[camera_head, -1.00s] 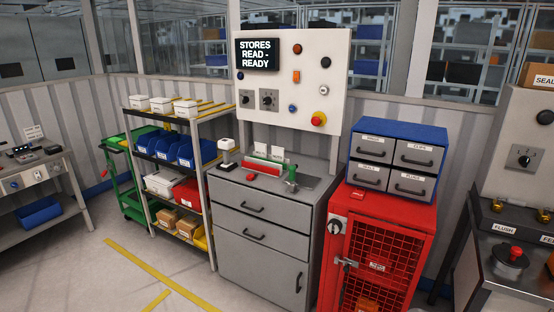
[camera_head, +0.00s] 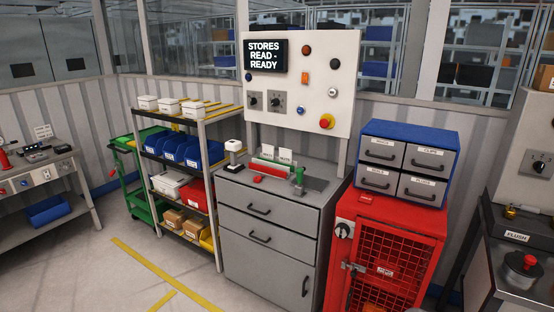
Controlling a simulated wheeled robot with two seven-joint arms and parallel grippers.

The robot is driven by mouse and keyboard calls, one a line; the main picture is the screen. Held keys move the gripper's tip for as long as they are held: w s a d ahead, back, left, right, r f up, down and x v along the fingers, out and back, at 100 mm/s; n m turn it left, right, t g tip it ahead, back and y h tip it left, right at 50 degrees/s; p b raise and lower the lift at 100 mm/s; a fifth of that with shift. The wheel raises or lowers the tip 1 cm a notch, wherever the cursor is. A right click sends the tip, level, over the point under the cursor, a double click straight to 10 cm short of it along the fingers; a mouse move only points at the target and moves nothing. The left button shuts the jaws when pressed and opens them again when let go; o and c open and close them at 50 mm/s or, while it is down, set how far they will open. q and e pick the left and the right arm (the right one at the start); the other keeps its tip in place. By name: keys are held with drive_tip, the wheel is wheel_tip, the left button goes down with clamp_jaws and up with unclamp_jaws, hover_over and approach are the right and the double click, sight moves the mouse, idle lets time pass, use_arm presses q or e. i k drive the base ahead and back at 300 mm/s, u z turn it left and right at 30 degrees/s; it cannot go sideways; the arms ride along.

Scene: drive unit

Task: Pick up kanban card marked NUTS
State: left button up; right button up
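Two white kanban cards stand upright in a red holder on top of the grey drawer cabinet (camera_head: 285,172). The right card (camera_head: 286,156) appears to be marked NUTS, though the lettering is tiny. The left card (camera_head: 267,152) has lettering that I cannot read surely. The red holder (camera_head: 272,165) sits at the cabinet's back, below the panel. Neither of my grippers shows in the head view, so I cannot see whether they are open or shut.
A green-handled tool (camera_head: 298,180) stands right of the cards, and a white-topped device (camera_head: 233,155) left. The bin shelf (camera_head: 205,150) is at left; a red mesh cabinet (camera_head: 393,225) with blue drawer box (camera_head: 412,130) is at right. Floor in front is clear.

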sight(285, 154)
drive_tip(key=u, duration=0.7)
drive_tip(key=i, duration=1.7)
drive_tip(key=z, duration=0.4)
drive_tip(key=i, duration=1.3)
drive_tip(key=z, duration=0.85)
